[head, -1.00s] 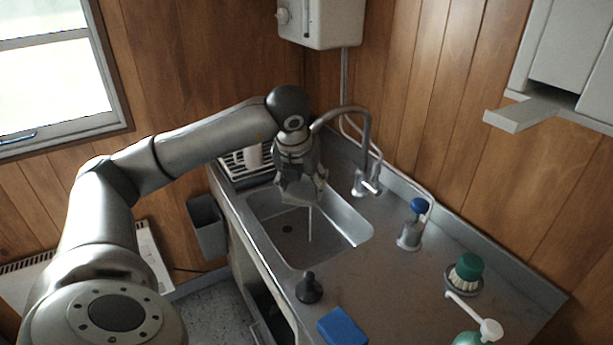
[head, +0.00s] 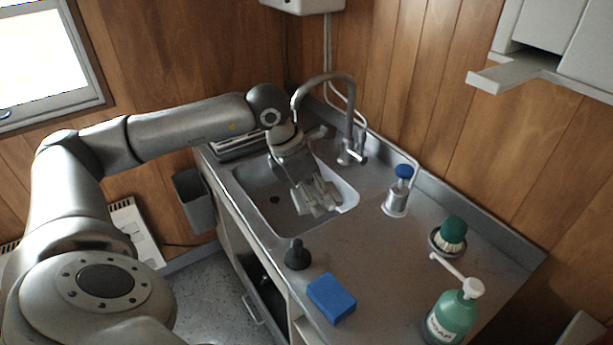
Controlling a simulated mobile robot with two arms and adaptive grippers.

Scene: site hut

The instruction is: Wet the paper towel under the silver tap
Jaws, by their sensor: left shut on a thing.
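The silver tap (head: 347,115) is a tall gooseneck at the back of the steel sink (head: 262,215), its spout curving over the basin. My left gripper (head: 318,199) points down and to the right, low over the basin, in front of the tap and to the right of the spout's end. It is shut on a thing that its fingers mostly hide. A bright white patch beside the fingers may be the paper towel or the lit basin wall; I cannot tell which. No water stream shows under the spout. My right gripper is not in view.
On the counter are a blue sponge (head: 331,298), a dark plug-like object (head: 297,255), a blue-topped metal fitting (head: 397,195), a green-handled brush (head: 450,235) and a green pump bottle (head: 453,315). A grey bin (head: 193,200) hangs left of the sink. The mid-counter is clear.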

